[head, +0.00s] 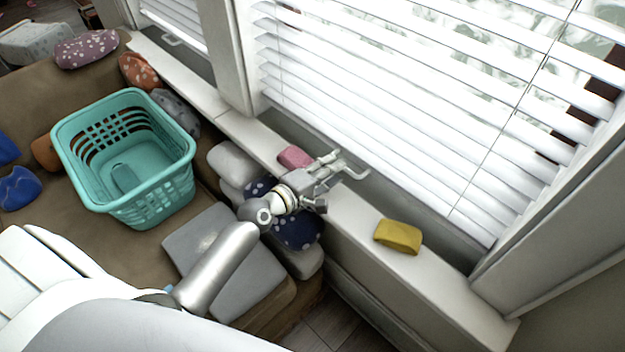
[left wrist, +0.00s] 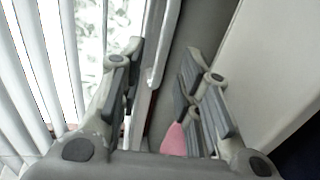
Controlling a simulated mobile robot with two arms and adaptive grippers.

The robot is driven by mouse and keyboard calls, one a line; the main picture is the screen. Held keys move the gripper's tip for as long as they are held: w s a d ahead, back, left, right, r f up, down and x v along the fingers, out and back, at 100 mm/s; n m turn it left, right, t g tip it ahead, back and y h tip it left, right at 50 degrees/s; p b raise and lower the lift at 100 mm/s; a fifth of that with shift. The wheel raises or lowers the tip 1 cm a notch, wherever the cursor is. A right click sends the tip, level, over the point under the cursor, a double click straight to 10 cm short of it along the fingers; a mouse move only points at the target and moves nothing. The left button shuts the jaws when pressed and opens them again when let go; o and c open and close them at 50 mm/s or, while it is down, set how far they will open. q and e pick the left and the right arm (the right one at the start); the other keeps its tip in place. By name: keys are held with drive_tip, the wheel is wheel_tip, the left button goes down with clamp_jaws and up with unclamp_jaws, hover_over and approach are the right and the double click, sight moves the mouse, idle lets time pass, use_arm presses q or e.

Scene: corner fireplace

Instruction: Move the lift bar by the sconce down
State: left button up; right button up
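A white lift bar (head: 355,170) shows at the lower edge of the large window's blind, just past the fingers of my left gripper (head: 328,170). In the left wrist view, a pale bar (left wrist: 163,48) lies between the spread fingers of my left gripper (left wrist: 165,78), nearer the left finger. The gripper is open; I cannot tell whether a finger touches the bar. Another white lift bar (head: 185,42) shows at the smaller window at upper left. No sconce shows in either view. My right gripper is not in view.
A pink block (head: 294,157) and a yellow block (head: 398,237) lie on the window ledge (head: 355,213). The pink one also shows below the fingers in the left wrist view (left wrist: 174,140). A teal basket (head: 120,205) and cushions sit on the brown sofa at left.

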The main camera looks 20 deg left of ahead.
use_arm(q)
drive_tip(key=v, duration=0.7)
drive_tip(key=shift+s, duration=0.4)
drive_tip(key=shift+a+r, duration=0.1)
drive_tip(key=shift+c, duration=0.3)
drive_tip(key=shift+w+r, duration=0.1)
drive_tip(key=shift+r, duration=0.15)
drive_tip(key=shift+c, duration=1.1)
drive_tip(key=d+r+m+g+p, duration=0.1)
drive_tip(key=d+r+m, duration=0.1)
drive_tip(key=d+r+m+g+h+p, duration=0.1)
drive_tip(key=d+r+m+p, duration=0.1)
drive_tip(key=m, duration=0.1)
drive_tip(key=w+d+r+m+h+p, duration=0.1)
drive_tip(key=d+r+m, duration=0.1)
drive_tip(key=m, duration=0.1)
drive_tip(key=shift+d+r+g+p, duration=0.1)
drive_tip(key=shift+r+g+p, duration=0.05)
drive_tip(key=shift+g+p, duration=0.25)
clamp_jaws()
drive_tip(key=a+r+m+g+y+p, duration=0.1)
drive_tip(key=a+r+m+y+p, duration=0.35)
drive_tip(key=m, duration=0.55)
drive_tip(key=w+d+f+p, duration=0.1)
drive_tip(key=w+d+f, duration=0.2)
drive_tip(key=w+f, duration=0.5)
drive_tip(key=shift+d+f+h, duration=0.35)
drive_tip(key=shift+f+h, duration=0.1)
drive_tip(key=shift+f, duration=0.4)
